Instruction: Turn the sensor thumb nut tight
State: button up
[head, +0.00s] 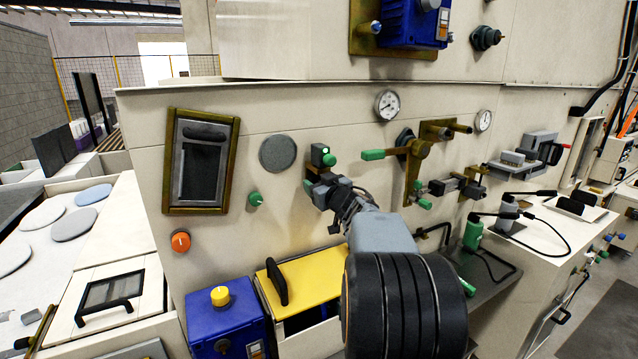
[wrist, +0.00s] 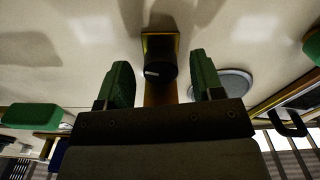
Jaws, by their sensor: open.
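In the wrist view a dark round cylinder (wrist: 160,68) with a small pale mark faces me in front of an olive plate. It looks like the sensor's nut or body; I cannot tell which. My gripper (wrist: 160,85) is open, with its green fingertips to either side of the cylinder in the picture and no visible contact. In the head view my gripper (head: 316,184) is just below the sensor unit, and it hides the lower part there.
A grey disc (head: 278,153) and a green knob (head: 256,198) are left of the sensor. A green-handled lever (head: 375,155) juts out to the right. A yellow-lidded box (head: 303,277) and a blue box (head: 228,322) stand below.

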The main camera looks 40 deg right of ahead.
jog(key=shift+w, duration=0.1)
jog(key=c, duration=0.9)
jog(key=shift+r+m+p, duration=0.25)
jog(key=shift+m+p, duration=0.05)
jog(key=shift+p, duration=0.5)
jog(key=shift+m+p, duration=0.5)
jog(key=shift+p, duration=0.15)
jog(key=shift+f+m+p, duration=0.2)
jog(key=shift+m+p, duration=0.4)
jog(key=shift+m, duration=0.1)
jog(key=shift+c, duration=0.2)
jog(key=o, duration=0.9)
jog(key=shift+o, duration=0.2)
